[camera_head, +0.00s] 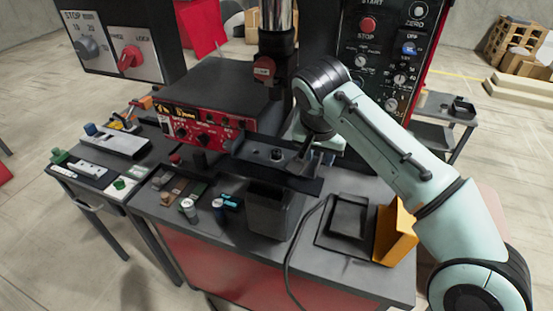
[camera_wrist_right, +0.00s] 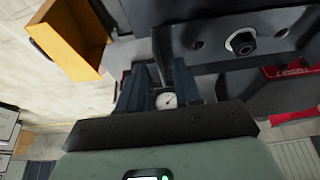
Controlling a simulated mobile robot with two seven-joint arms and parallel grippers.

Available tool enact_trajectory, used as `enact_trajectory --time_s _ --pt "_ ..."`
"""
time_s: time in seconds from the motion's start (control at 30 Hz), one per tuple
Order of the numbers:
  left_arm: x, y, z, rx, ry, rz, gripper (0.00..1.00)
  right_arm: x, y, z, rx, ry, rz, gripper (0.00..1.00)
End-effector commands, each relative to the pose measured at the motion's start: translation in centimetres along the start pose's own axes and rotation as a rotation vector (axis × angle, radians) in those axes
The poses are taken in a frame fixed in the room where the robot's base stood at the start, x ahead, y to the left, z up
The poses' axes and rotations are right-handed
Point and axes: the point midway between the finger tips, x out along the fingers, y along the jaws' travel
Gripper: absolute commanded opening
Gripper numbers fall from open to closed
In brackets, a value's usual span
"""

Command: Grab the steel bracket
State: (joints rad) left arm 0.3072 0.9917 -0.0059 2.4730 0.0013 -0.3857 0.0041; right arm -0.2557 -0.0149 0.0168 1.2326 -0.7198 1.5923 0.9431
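A dark grey steel piece, which I take to be the steel bracket (camera_head: 276,154), lies across the front of the press in the head view, with a bolt on its face. The same dark metal with a hex bolt shows at the top of the right wrist view (camera_wrist_right: 215,38). My right gripper (camera_head: 311,150) is at its right end, pointing down. In the right wrist view the two fingers of my right gripper (camera_wrist_right: 163,78) stand apart, with a narrow grey part between their tips; whether they touch it is unclear. My left gripper is out of view.
A grey open bin (camera_head: 275,212) stands below the piece. A black square tray (camera_head: 347,218) and a yellow bin (camera_head: 396,234) are to the right. Small cans (camera_head: 189,208) stand at the left front. The control panel (camera_head: 385,55) rises behind my arm.

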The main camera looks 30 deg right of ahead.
Motion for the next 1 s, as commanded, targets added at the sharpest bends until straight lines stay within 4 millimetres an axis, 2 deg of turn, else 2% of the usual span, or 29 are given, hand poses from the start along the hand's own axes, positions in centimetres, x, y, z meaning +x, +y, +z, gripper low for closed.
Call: enact_trajectory --time_s 0.27,0.37,0.4,1.0 --pt "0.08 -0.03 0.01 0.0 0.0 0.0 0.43 0.45 0.01 -0.01 0.0 -0.001 0.0 0.34" --pt "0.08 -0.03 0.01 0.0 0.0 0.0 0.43 0.44 0.0 -0.01 0.0 -0.001 0.0 0.05" --pt "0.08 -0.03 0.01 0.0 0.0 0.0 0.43 0.44 0.0 0.0 0.0 -0.001 0.0 0.0" --pt "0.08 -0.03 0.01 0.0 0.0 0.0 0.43 0.41 -0.01 0.0 0.0 0.0 0.0 0.0"
